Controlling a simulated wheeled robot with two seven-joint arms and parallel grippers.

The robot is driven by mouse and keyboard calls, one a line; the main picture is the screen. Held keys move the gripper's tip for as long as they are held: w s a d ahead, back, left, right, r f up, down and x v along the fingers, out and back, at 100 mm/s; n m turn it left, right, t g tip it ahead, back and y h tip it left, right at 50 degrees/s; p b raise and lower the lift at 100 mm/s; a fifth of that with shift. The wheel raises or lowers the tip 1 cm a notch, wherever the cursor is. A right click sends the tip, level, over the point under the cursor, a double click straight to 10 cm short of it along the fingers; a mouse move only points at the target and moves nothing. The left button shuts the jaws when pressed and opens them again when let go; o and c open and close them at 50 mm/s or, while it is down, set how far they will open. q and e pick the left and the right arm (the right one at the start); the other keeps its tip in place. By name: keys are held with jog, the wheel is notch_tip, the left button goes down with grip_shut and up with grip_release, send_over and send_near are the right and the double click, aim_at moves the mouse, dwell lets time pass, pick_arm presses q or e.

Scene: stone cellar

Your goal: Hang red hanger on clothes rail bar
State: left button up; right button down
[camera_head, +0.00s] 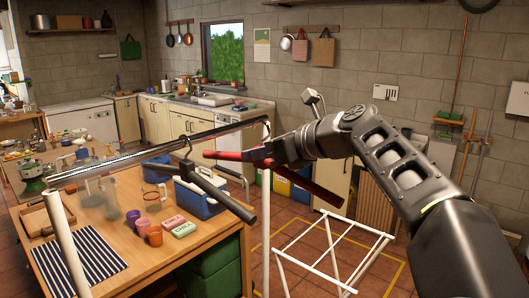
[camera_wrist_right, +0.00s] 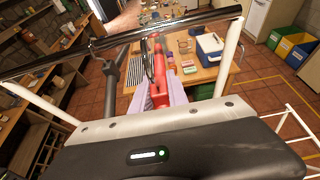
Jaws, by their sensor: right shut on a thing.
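The clothes rail bar (camera_head: 120,157) is a grey metal bar running across the head view between white posts. It crosses the upper wrist view (camera_wrist_right: 60,61). My right gripper (camera_head: 266,154) is shut on the red hanger (camera_head: 318,187), whose other end points left towards the bar. In the right wrist view the red hanger (camera_wrist_right: 160,68) lies between the pale fingers (camera_wrist_right: 165,92), close to the bar. I cannot tell whether its hook touches the bar. A dark hanger (camera_head: 218,192) hangs from the bar, left of the red one. My left gripper is not in view.
A wooden table (camera_head: 185,255) behind the rail carries a blue-and-white cooler (camera_head: 200,200), cups, a striped cloth (camera_head: 80,250) and small boxes. A white rack frame (camera_head: 335,245) stands on the floor at right. Some open floor shows near it.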

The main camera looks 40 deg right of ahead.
jog(key=shift+w, duration=0.6)
jog(key=shift+w+a, duration=0.2)
jog(key=shift+w, duration=1.55)
jog(key=shift+w+a, duration=0.15)
jog(key=shift+w, duration=1.6)
jog(key=shift+x, duration=0.85)
jog(key=shift+w+a+f, duration=0.1)
jog(key=shift+w+f, duration=0.7)
jog(key=shift+w, duration=0.05)
jog(key=c, duration=1.2)
grip_release()
